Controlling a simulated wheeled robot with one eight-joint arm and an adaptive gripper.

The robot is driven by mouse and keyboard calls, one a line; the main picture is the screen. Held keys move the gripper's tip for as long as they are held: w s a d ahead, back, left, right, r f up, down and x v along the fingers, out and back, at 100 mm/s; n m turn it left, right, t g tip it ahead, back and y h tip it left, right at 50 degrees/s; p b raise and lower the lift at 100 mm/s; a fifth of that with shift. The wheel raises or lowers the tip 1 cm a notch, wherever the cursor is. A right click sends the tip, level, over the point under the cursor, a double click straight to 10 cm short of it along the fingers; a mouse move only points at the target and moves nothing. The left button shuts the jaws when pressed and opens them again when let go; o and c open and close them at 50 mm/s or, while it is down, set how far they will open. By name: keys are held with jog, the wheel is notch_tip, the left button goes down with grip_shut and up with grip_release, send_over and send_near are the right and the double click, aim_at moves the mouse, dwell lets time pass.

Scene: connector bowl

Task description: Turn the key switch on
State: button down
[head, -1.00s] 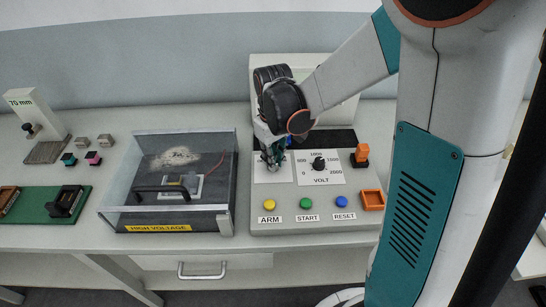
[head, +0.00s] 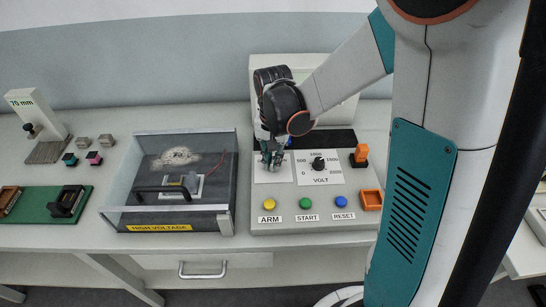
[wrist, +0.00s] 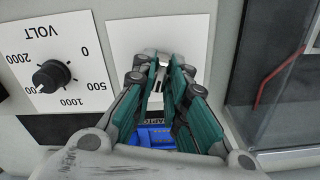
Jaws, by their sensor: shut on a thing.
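The key switch (wrist: 150,59) sits on a white plate (wrist: 117,38) on the grey control panel; only a bit of grey metal shows between my fingertips in the wrist view. My gripper (wrist: 160,70) points down at the plate and is shut on the key switch. In the head view my gripper (head: 271,162) stands over the plate, left of the VOLT dial (head: 318,163), and hides the switch. The key's angle cannot be made out.
The VOLT dial is close beside my gripper. Yellow ARM (head: 270,204), green START (head: 306,203) and blue RESET (head: 341,202) buttons line the panel's front. A clear-walled high voltage box (head: 118,190) stands to the left. A blue part (wrist: 150,138) lies under my gripper's base.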

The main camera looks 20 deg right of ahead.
aim_at(273, 160)
jog(key=m, duration=0.5)
jog(key=shift+m, duration=0.4)
dwell(0.3)
jog(key=c, duration=1.6)
grip_release()
notch_tip(273, 160, up, 12)
